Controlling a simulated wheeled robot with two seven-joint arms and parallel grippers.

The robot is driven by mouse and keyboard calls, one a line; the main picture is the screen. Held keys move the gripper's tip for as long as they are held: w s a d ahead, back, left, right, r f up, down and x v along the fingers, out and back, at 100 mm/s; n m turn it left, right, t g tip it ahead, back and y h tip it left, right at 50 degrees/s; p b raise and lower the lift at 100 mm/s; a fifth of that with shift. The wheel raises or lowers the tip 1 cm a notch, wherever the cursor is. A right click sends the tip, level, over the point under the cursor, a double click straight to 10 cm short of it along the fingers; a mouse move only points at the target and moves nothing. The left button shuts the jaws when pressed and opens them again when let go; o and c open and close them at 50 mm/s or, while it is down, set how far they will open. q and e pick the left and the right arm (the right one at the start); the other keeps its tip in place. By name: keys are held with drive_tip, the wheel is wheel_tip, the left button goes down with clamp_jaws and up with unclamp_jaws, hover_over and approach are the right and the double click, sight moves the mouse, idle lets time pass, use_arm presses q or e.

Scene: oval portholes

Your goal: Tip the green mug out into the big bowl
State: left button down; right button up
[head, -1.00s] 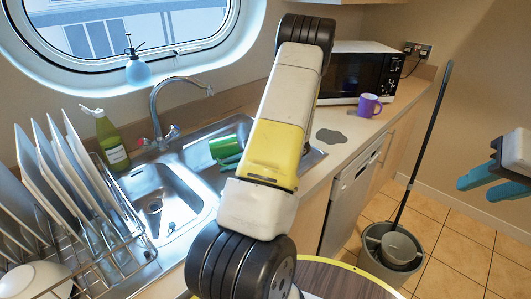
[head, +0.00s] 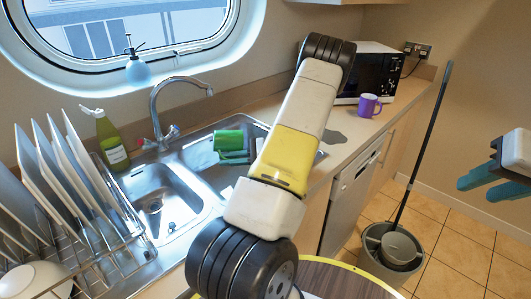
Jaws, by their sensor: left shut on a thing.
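The green mug (head: 228,140) is held on its side, or nearly so, over the far right part of the metal sink. My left gripper (head: 235,157) is shut on it; its teal fingers show just below the mug, and my forearm hides the rest. The mug's contents cannot be seen. The sink has a near left basin (head: 165,205) and a far right basin (head: 200,157), partly hidden by mug and arm. My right gripper (head: 485,180) is at the right edge, its teal fingers apart and empty.
A dish rack with plates (head: 62,165) and a white bowl (head: 33,281) stands left. A mop bucket (head: 395,250) stands right.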

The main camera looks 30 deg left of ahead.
use_arm(q)
drive_tip(key=shift+s+a+f+t+h, duration=0.1)
drive_tip(key=shift+a+f+t+h, duration=0.15)
drive_tip(key=shift+f+h, duration=0.5)
drive_tip(key=shift+s+a+f+n+t+h+b, duration=0.3)
drive_tip(key=shift+f+t+h, duration=0.6)
drive_tip(key=shift+t+h, duration=0.8)
drive_tip(key=shift+s+a+f+n+t+h+b, duration=0.15)
drive_tip(key=shift+f+n+t+h, duration=0.3)
drive_tip(key=shift+f+t+h, duration=1.1)
drive_tip(key=shift+s+a+f+n+t+h+b, duration=0.3)
drive_tip(key=shift+t+h, duration=0.9)
drive_tip(key=shift+h, duration=1.1)
drive_tip(key=shift+f, duration=0.1)
drive_tip(key=shift+s+a+f+n+t+h, duration=0.15)
drive_tip(key=shift+s+a+t+h, duration=0.15)
drive_tip(key=shift+t+h, duration=0.35)
drive_tip(key=shift+s+a+f+n+t+h, duration=0.15)
drive_tip(key=shift+a+t+h, duration=0.1)
drive_tip(key=shift+t+h, duration=0.35)
drive_tip(key=shift+r, duration=0.2)
